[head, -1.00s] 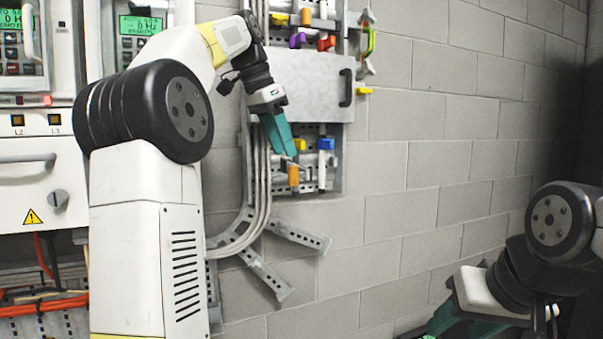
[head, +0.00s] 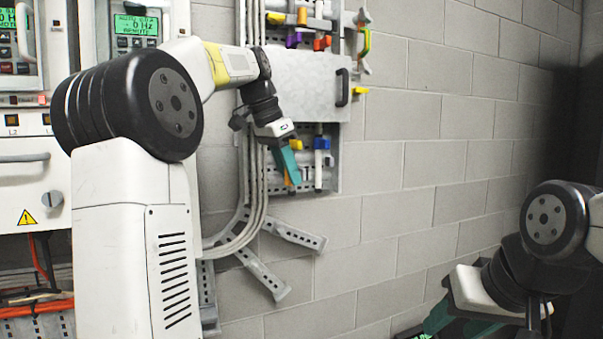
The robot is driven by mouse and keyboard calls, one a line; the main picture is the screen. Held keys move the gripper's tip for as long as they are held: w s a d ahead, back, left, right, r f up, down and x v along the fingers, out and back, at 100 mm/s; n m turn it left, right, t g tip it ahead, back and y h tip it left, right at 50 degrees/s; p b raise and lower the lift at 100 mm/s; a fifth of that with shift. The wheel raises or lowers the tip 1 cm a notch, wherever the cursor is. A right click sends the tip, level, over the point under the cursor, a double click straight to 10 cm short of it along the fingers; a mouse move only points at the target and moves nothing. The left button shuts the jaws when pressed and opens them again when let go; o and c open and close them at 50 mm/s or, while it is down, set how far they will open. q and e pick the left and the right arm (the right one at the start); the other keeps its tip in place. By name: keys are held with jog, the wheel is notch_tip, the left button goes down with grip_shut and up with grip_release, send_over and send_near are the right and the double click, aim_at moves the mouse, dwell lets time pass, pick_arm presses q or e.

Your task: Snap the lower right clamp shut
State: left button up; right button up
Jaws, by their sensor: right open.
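The lower clamp panel (head: 331,172) hangs on the block wall below a grey cover plate. At its right is a clamp with a blue part (head: 322,143) on a metal shaft; I take this as the lower right clamp. A yellow part (head: 296,144) shows to its left. My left gripper (head: 291,178) has teal fingers pointing down at the panel's left part, left of the blue clamp. An orange handle (head: 288,182) shows at its fingertips, mostly covered; contact is unclear. My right gripper (head: 440,322) is open at the bottom edge, partly cut off, far from the panel.
The cover plate (head: 308,84) has a black handle (head: 342,88). An upper panel holds several coloured clamps. Grey cables (head: 256,180) run down left of the lower panel. The wall to the right is bare.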

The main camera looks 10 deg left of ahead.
pick_arm(q)
grip_shut()
dwell(1.1)
